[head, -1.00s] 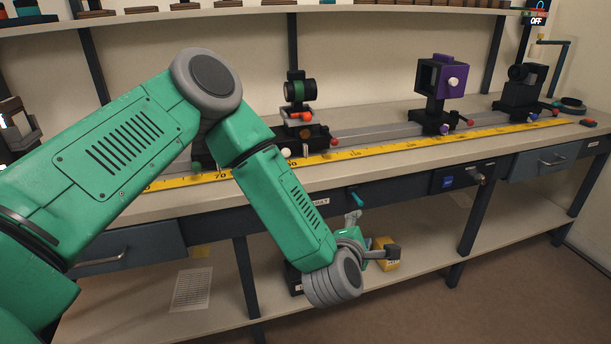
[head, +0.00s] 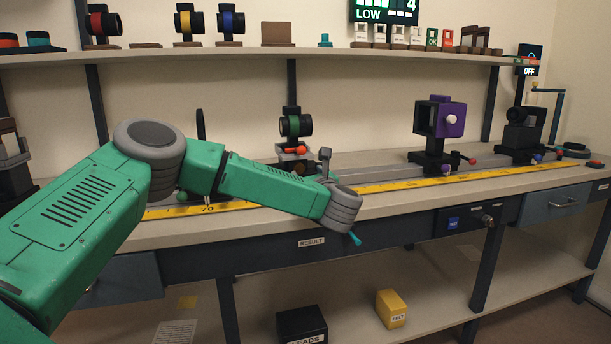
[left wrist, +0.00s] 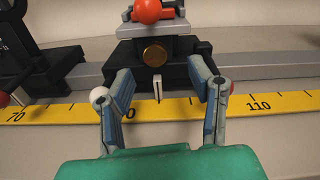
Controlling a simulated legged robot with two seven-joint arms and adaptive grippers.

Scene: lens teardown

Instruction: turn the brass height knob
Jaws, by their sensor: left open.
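The brass knob (left wrist: 154,53) is a round, ridged disc on the front of a dark carriage (left wrist: 190,48) on the rail. In the left wrist view it lies between and beyond my left gripper's fingers (left wrist: 162,78), which are spread open and apart from it. My right gripper is not in view.
A white ball (left wrist: 99,95) is close beside the left finger. A yellow scale (head: 430,183) runs along the rail. A purple mount (head: 440,118) stands to the right. A teal handle (head: 355,239) sticks out at the bench front below my wrist.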

